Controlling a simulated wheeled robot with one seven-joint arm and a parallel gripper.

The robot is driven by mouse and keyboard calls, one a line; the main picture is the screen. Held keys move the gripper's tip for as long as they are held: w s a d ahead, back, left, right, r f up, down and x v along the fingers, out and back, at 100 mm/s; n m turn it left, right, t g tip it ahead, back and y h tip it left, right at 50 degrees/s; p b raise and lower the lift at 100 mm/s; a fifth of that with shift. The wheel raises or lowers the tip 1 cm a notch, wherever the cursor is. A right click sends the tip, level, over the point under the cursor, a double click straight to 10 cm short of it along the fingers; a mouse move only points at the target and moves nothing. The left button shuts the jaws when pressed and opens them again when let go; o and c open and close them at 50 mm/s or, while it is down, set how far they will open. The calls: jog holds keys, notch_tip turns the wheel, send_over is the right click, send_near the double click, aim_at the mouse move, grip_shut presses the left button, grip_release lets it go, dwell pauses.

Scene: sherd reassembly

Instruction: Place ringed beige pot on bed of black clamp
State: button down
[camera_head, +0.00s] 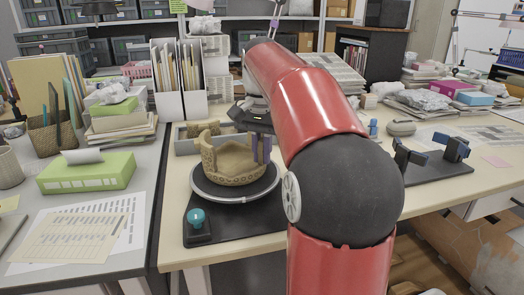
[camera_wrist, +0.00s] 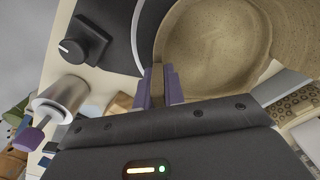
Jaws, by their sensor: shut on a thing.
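The beige pot (camera_head: 232,163), with a jagged broken rim and a band of ring marks near its base, stands upright on a round black turntable (camera_head: 237,194). Its open inside shows in the wrist view (camera_wrist: 215,45). My gripper (camera_head: 261,148) is over the pot's right side, its purple fingers pointing down. In the wrist view my gripper (camera_wrist: 158,88) is shut on the pot's wall, one finger on each side. I cannot tell whether the pot is lifted. The black clamp (camera_head: 407,156) with blue parts stands on a dark base to the right, beyond my arm.
A grey tray (camera_head: 187,147) with a sherd lies behind the pot. A green box (camera_head: 87,171) and papers fill the left table. My red arm hides the table between pot and clamp.

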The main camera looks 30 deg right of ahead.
jog(key=c, duration=1.9)
grip_release()
jog(key=shift+f, duration=0.1)
jog(key=o, duration=0.4)
